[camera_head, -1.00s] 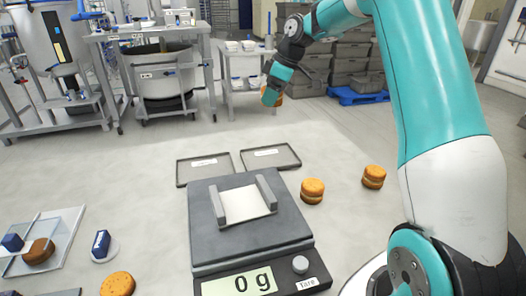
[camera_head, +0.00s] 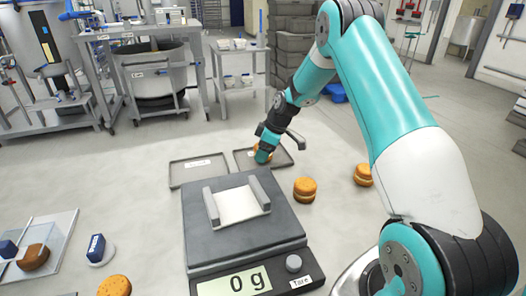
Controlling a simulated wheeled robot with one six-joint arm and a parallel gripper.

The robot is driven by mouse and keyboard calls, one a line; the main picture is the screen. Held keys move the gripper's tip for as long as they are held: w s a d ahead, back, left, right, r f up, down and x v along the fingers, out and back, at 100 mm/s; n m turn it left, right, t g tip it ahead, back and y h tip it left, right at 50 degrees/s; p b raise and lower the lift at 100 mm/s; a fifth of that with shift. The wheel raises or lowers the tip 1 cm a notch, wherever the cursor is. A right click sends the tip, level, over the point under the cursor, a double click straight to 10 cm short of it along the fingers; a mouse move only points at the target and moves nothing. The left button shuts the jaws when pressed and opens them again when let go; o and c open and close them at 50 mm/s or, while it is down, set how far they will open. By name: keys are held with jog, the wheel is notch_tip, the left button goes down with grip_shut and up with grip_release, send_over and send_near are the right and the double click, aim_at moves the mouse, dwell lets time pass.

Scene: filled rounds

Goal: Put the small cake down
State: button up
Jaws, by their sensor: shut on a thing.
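My gripper (camera_head: 263,154) is shut on a small orange-brown cake (camera_head: 256,147), which its teal fingers partly hide. It points down at the right one of two shallow grey trays (camera_head: 284,157), with the cake within that tray's outline. I cannot tell whether the cake touches the tray floor. The left tray (camera_head: 180,174) is empty apart from a white label.
A scale (camera_head: 205,242) reading 0 g stands in front of the trays, its cradle empty. Two filled cakes stand to its right, the nearer (camera_head: 304,190) and the farther (camera_head: 363,175). Another cake (camera_head: 115,286) is at lower left, near a clear board (camera_head: 62,228).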

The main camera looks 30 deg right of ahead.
jog(key=shift+f, duration=0.35)
jog(key=shift+f, duration=0.1)
jog(key=o, duration=0.4)
